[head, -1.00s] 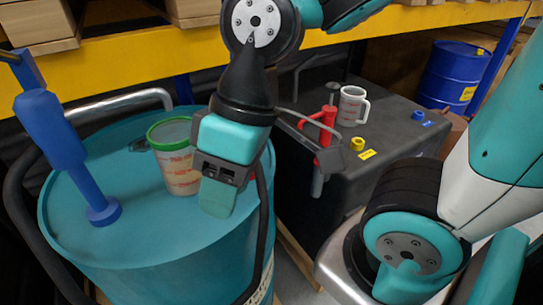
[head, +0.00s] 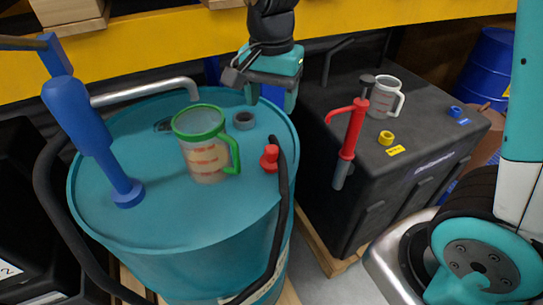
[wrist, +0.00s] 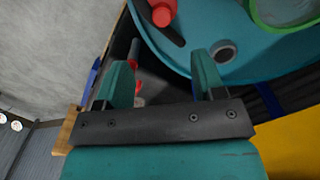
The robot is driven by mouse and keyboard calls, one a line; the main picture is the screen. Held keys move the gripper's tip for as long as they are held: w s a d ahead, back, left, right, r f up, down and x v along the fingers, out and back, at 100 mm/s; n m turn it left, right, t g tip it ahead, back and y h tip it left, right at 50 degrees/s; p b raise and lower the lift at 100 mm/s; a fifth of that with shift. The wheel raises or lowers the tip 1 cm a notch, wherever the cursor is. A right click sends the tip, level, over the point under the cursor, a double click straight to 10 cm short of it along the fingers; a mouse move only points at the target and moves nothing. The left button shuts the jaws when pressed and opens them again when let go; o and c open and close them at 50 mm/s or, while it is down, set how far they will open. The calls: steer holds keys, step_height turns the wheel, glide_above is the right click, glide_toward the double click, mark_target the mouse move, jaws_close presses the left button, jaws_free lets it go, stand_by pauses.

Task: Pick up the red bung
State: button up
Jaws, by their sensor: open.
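The red bung (head: 269,158) stands on the teal drum's top (head: 160,215), near its right edge, beside the black hose (head: 281,190). It also shows at the top of the wrist view (wrist: 162,12), beyond the fingertips. My gripper (head: 272,98) is open and empty. In the head view it hangs over the drum's far right rim, behind and above the bung. In the wrist view its two fingers (wrist: 158,75) are spread, with nothing between them but the background and the drum's edge.
A clear jug with green rim and handle (head: 205,150) stands left of the bung. A grey-ringed bung hole (head: 243,121) lies behind it. A blue pump (head: 85,130) rises at the drum's left. A black tank (head: 430,150) on the right carries a red pump (head: 351,140), a white jug (head: 385,96) and a yellow cap (head: 386,138).

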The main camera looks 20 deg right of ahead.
mark_target(271, 148)
step_height(271, 148, down, 9)
steer(key=shift+r+p, duration=0.1)
steer(key=shift+p, duration=0.7)
steer(key=shift+w+d+f+p, duration=0.15)
steer(key=shift+f+p, duration=0.4)
steer(key=shift+f, duration=0.8)
steer(key=shift+w+f+p, duration=0.15)
steer(key=shift+f+p, duration=0.4)
steer(key=shift+f, duration=0.75)
steer(key=c, duration=1.1)
steer(key=shift+r, duration=0.1)
